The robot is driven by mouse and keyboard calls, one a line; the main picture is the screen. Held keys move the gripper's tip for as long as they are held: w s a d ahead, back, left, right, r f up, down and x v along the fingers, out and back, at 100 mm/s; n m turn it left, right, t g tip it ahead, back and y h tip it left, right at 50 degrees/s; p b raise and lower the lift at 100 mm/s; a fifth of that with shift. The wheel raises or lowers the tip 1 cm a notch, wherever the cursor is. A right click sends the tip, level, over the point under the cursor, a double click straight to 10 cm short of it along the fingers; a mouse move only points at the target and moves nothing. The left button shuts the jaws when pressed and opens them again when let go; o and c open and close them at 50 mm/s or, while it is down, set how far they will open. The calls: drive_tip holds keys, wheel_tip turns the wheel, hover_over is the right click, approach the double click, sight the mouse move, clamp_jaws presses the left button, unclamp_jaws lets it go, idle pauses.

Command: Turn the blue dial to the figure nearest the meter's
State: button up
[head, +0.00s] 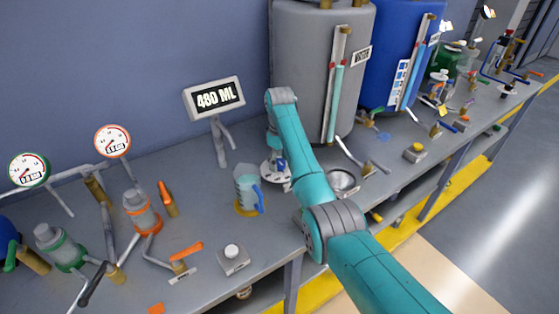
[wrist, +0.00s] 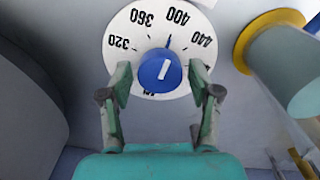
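The meter (head: 214,98) is a white-framed sign on a grey stand against the wall, and its display appears to read 480 ML. The blue dial (wrist: 160,70) is a round knob with a white bar, on a white disc printed 320, 360, 400 and 440. Its dark pointer tip lies close to 400; the lower figures are mostly hidden. The dial's white disc shows in the head view (head: 270,172), partly behind my arm. My gripper (wrist: 161,80) is open, with one finger on each side of the knob and visible gaps between.
A grey tank (head: 305,60) stands behind. A white-button box (head: 232,258) sits near the front edge.

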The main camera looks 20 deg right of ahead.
drive_tip(key=c, duration=0.7)
drive_tip(key=shift+m, duration=0.4)
drive_tip(key=m, duration=0.2)
drive_tip(key=shift+m, duration=0.4)
drive_tip(key=m, duration=0.4)
drive_tip(key=shift+m, duration=0.3)
drive_tip(key=m, duration=0.4)
drive_tip(key=shift+a, duration=0.1)
drive_tip(key=shift+m, duration=1.8)
